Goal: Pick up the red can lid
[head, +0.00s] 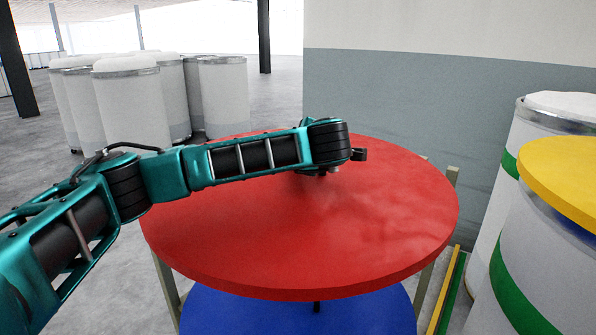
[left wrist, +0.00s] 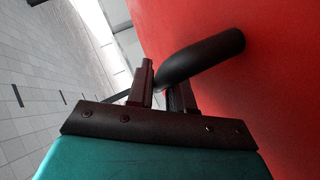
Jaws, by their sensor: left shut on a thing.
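The red can lid (head: 385,225) is a large round disc in the middle of the head view, roughly level above a stand. In the left wrist view its red face (left wrist: 275,80) fills the right side, with a black bar handle (left wrist: 215,55) on it. My left gripper (left wrist: 165,88) is shut on this handle, one finger on each side. In the head view my left arm reaches across the lid and hides most of the handle and the fingertips. Whether the lid rests on the stand or is raised cannot be told. My right gripper is out of view.
A blue disc (head: 300,314) lies below the red lid, among the stand's legs (head: 166,280). A grey and white wall (head: 400,100) stands behind. Several white cans (head: 130,105) stand back left.

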